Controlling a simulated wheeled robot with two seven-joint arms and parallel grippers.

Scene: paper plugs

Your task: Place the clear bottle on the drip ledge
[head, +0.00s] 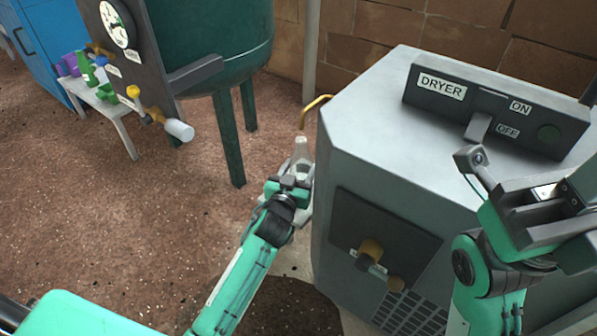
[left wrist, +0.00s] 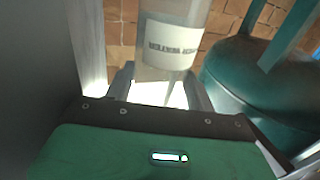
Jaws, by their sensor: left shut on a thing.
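The clear bottle (head: 301,150) stands upright in my left gripper (head: 288,183), to the left of the grey dryer cabinet. Its narrow top is just below a curved brass spout (head: 316,105). In the left wrist view the bottle (left wrist: 172,65) with its white printed label rises between the fingers of my left gripper (left wrist: 160,95), which is shut on it. The drip ledge cannot be made out clearly; the area under the bottle is largely hidden by my gripper. My right gripper (head: 530,212) is over the dryer's right side, and its jaw opening is unclear.
The dryer cabinet (head: 370,130) has a control panel (head: 495,110) on top and a dark plate with brass fittings (head: 375,250) in front. A green tank (head: 215,60) stands behind left. A small white bench (head: 112,105) holds colored containers. Open floor lies at left.

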